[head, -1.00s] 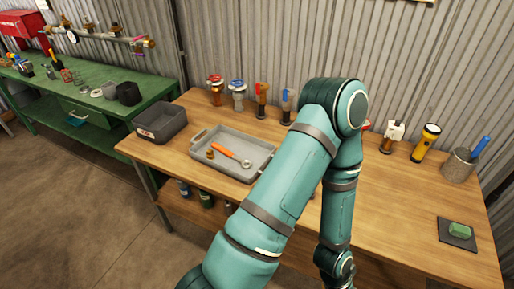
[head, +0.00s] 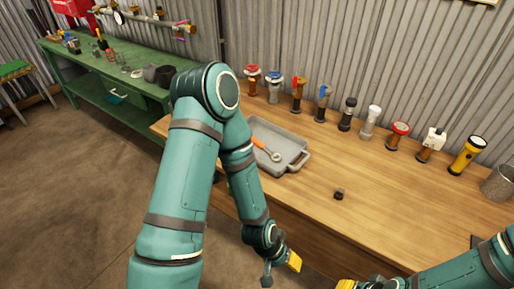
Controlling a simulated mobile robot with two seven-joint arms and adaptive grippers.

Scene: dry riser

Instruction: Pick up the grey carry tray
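The grey carry tray (head: 288,143) lies flat on the wooden bench, with an orange-handled wrench (head: 266,150) in it. Its left part is hidden behind my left arm; its right handle end shows. My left gripper (head: 281,270) hangs in front of the bench edge, below and apart from the tray. Its fingers look spread, with nothing between them. My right gripper (head: 352,285) shows only as a yellow fingertip at the bottom edge, well apart from the tray. Whether it is open cannot be seen.
A row of valves and fittings (head: 348,113) stands along the back of the wooden bench (head: 400,205). A yellow torch (head: 467,155) and a grey pot (head: 499,183) stand at the right. A small dark fitting (head: 339,195) sits mid-bench. A green bench (head: 125,70) is at the left.

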